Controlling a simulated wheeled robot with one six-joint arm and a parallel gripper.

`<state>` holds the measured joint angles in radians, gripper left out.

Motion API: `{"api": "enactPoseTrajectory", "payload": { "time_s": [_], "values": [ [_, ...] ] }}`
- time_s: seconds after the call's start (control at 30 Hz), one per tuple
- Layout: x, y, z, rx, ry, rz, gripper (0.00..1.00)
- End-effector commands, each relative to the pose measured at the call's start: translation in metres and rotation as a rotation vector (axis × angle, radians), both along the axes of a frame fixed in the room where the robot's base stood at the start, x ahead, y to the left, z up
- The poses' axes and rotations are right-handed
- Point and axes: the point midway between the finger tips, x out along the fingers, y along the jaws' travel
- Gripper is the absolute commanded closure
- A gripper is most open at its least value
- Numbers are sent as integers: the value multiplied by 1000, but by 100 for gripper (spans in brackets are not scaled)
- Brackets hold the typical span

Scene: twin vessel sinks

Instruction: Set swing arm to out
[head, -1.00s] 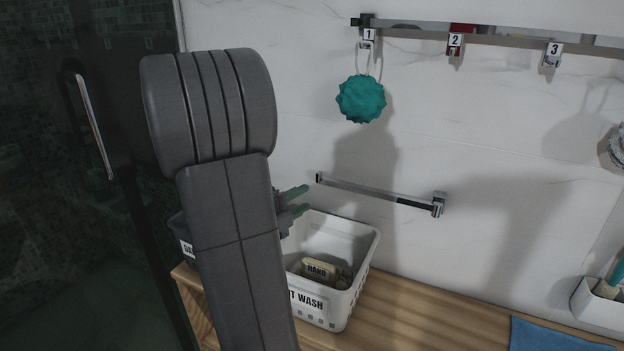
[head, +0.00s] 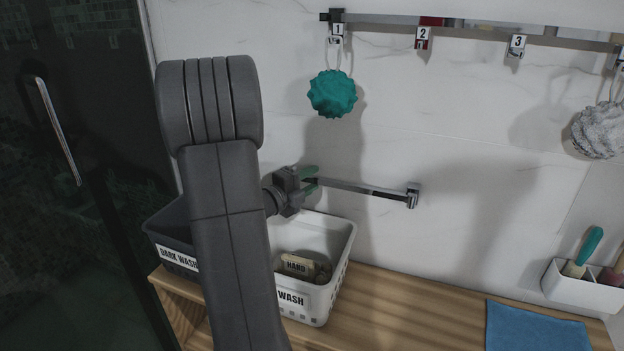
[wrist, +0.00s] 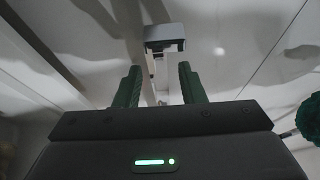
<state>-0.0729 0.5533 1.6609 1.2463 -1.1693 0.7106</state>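The swing arm (head: 365,189) is a slim chrome bar on the white wall. It joins a square bracket at its right end and lies nearly along the wall, its free end to the left. My gripper (head: 316,179) is at that free end, with its green fingers apart. In the wrist view, the bar (wrist: 161,82) runs between the two spread fingers of my gripper (wrist: 158,76) toward the bracket (wrist: 165,38). Gaps show beside the bar, and I see no finger pressing on it. My forearm hides part of the scene to the left.
A teal sponge (head: 333,93) hangs above from the hook rail (head: 470,33). A blue cloth (head: 535,327) lies at right.

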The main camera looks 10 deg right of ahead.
Motion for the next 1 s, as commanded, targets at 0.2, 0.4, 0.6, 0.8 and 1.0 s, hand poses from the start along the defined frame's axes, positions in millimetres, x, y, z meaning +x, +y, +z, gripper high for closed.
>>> {"api": "enactPoseTrajectory", "payload": {
  "time_s": [0.2,0.4,0.6,0.8,1.0],
  "values": [
    [5,-9,0,0,1,0,64],
    [5,-8,0,0,1,1,64],
    [5,-8,0,0,1,1,100],
    [5,-8,0,0,1,0,100],
    [2,-12,-1,1,1,0,100]
  ]
}}
